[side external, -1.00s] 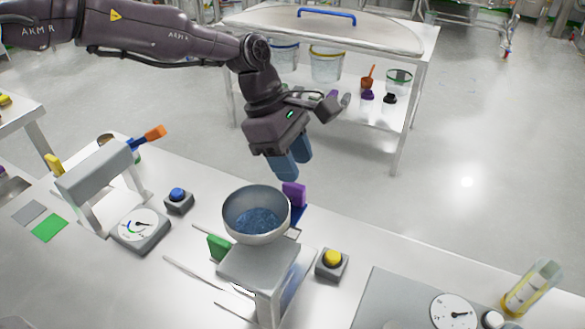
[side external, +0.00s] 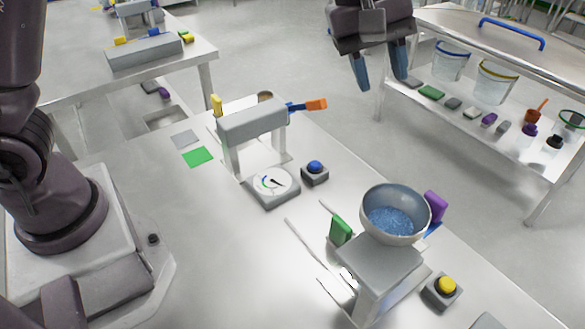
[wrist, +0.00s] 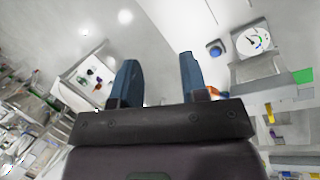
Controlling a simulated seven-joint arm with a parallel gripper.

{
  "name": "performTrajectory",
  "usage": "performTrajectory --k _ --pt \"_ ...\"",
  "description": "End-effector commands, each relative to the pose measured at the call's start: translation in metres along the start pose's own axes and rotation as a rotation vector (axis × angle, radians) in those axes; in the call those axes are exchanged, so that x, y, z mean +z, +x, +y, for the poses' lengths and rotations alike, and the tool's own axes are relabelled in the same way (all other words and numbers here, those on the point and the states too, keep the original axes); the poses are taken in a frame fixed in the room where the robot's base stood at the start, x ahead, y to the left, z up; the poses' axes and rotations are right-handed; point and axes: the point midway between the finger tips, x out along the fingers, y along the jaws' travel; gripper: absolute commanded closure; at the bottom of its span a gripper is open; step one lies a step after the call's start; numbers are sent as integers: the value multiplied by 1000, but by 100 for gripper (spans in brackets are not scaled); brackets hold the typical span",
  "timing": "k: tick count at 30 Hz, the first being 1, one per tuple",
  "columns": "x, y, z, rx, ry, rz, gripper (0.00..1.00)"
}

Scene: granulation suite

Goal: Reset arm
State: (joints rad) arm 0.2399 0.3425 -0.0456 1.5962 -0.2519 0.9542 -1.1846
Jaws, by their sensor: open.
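My gripper (side external: 382,82) hangs in the air at the upper middle of the side view, above and apart from the bench things. Its two blue fingers are apart with nothing between them. In the wrist view the open fingers (wrist: 157,62) point away from the camera, with the floor showing between them. My upper arm is cut off by the frame edge in the side view.
A grey bowl of blue granules (side external: 390,222) sits on a metal stand (side external: 382,262). A blue button (side external: 315,168), dial (side external: 272,184), yellow button (side external: 445,287) and grey frame (side external: 252,120) with an orange-handled tool (side external: 308,105) stand nearby. A shelf table (side external: 470,35) stands at the right.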

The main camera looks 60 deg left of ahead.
Motion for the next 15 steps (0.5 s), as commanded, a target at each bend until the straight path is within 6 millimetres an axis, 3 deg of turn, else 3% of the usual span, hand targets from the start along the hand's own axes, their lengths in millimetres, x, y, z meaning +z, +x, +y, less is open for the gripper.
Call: performTrajectory --k 1,6,10,15 --pt "-4 -24 -16 18 74 33 60" --pt "-12 -79 -78 35 354 142 60" --pt "-13 -106 -131 22 563 226 60" --pt "-10 -122 -199 -21 818 330 60"
